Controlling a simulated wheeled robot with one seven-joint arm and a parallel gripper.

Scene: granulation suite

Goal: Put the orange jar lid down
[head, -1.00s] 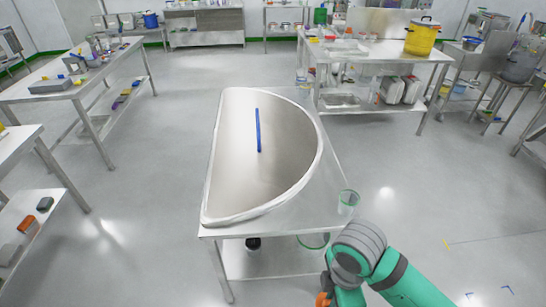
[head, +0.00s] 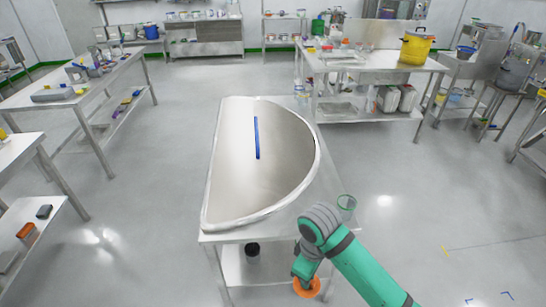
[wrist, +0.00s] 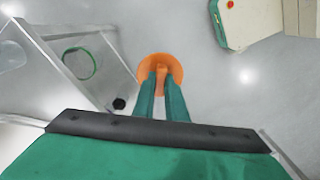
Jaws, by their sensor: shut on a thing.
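The orange jar lid (head: 308,288) is at the bottom of the head view, at the end of my arm. It also shows in the wrist view (wrist: 160,68), as a round disc at my fingertips. My gripper (wrist: 161,84) is shut on the lid, with the two green fingers close together over it. The lid is in the air in front of the near side of a steel table (head: 285,222). The fingers hide part of the lid.
A large half-round steel basin with a blue bar (head: 257,138) fills most of the table top. A clear green-rimmed jar (head: 346,203) stands at the table's right edge. A dark container (head: 252,250) is on the lower shelf. Open floor lies to the right.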

